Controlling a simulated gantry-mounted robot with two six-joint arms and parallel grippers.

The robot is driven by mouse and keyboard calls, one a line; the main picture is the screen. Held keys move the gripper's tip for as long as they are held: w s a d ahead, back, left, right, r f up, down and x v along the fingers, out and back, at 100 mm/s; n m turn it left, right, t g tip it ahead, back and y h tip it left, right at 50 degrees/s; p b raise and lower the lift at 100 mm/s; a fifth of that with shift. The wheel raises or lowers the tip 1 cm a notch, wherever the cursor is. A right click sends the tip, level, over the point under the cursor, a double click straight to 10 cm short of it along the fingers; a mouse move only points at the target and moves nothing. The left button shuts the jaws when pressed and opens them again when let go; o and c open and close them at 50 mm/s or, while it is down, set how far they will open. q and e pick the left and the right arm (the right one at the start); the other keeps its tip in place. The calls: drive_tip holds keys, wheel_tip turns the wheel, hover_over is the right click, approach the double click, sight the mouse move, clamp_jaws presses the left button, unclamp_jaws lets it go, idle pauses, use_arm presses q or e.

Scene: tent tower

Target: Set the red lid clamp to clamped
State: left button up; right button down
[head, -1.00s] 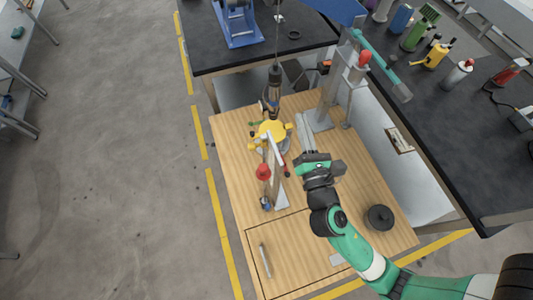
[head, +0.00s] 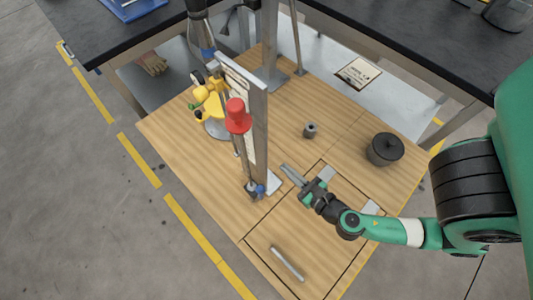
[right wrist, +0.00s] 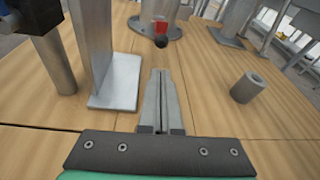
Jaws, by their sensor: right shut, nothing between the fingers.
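A red, cap-shaped part (head: 237,115) sits high beside a tall grey upright plate (head: 259,125) on the wooden table. It may be the red lid clamp; I cannot tell whether it is clamped. In the right wrist view a small red part (right wrist: 160,25) with a dark round end shows beyond my fingertips, and I cannot tell if it is the same piece. My right gripper (head: 291,174) is shut and empty, low over the table to the right of the upright's foot. Its closed fingers also show in the right wrist view (right wrist: 160,85). My left gripper is out of view.
A yellow device (head: 208,103) stands left of the upright. A small grey cylinder (head: 310,130) and a dark lidded pot (head: 385,149) are to the right. A metal rod (head: 287,263) lies near the front. A dark bench (head: 430,40) borders the table behind.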

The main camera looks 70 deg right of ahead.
sight(269, 158)
drive_tip(key=shift+d, duration=0.1)
drive_tip(key=p+x, duration=0.1)
drive_tip(key=x, duration=0.8)
drive_tip(key=shift+w+r, duration=0.1)
drive_tip(key=shift+w+d, duration=0.2)
drive_tip(key=shift+w, duration=0.1)
